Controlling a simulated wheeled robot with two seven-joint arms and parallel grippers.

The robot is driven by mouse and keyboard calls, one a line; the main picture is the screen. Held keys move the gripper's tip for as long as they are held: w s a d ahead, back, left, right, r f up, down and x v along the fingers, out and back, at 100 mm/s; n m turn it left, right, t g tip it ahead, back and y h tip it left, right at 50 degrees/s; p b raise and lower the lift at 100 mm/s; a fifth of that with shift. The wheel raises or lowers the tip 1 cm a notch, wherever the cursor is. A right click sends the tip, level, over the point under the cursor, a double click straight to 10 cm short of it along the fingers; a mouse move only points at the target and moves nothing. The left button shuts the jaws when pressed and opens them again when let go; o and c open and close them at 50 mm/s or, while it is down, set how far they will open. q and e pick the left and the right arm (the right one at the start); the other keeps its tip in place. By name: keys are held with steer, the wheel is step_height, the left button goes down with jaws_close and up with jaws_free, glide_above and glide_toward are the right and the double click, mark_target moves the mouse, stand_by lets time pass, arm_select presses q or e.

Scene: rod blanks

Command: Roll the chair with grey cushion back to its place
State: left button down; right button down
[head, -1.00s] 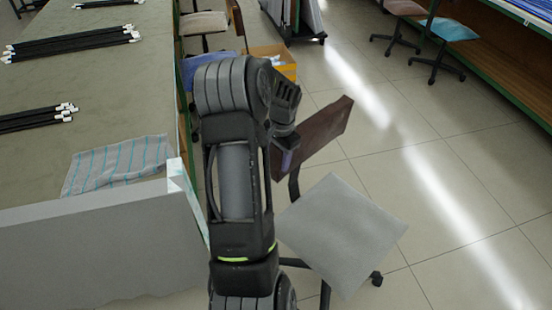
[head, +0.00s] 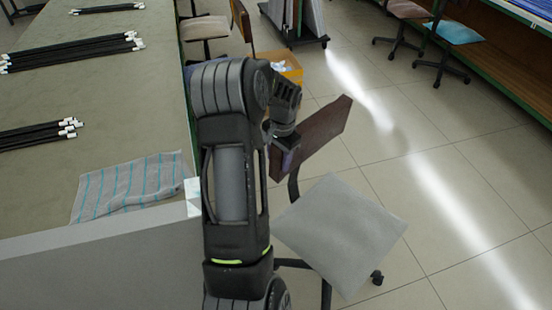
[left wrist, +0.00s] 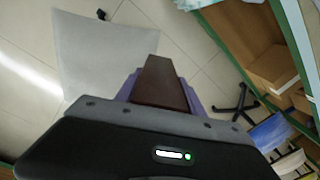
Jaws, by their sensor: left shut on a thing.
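The chair with the grey cushion (head: 342,232) stands on the floor right of my left arm in the head view. Its dark brown backrest (head: 318,132) faces the far side. My left gripper (head: 287,158) is shut on the left end of this backrest. In the left wrist view the brown backrest (left wrist: 160,85) sits between the purple fingers of my gripper (left wrist: 158,92), and the grey cushion (left wrist: 100,55) lies beyond. My arm hides part of the chair's left side and base. My right gripper is out of view.
A long workbench (head: 110,100) with black rods (head: 75,50) and a striped cloth (head: 125,185) runs along the left. A yellow box (head: 288,67), a wheeled rack (head: 300,22) and a blue-seated chair (head: 453,32) stand farther off. Tiled floor (head: 450,180) is clear on the right.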

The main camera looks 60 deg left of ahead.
arm_select(q)
steer(key=shift+s+a, duration=0.15)
steer(key=shift+a, duration=0.4)
steer(key=shift+d, duration=0.1)
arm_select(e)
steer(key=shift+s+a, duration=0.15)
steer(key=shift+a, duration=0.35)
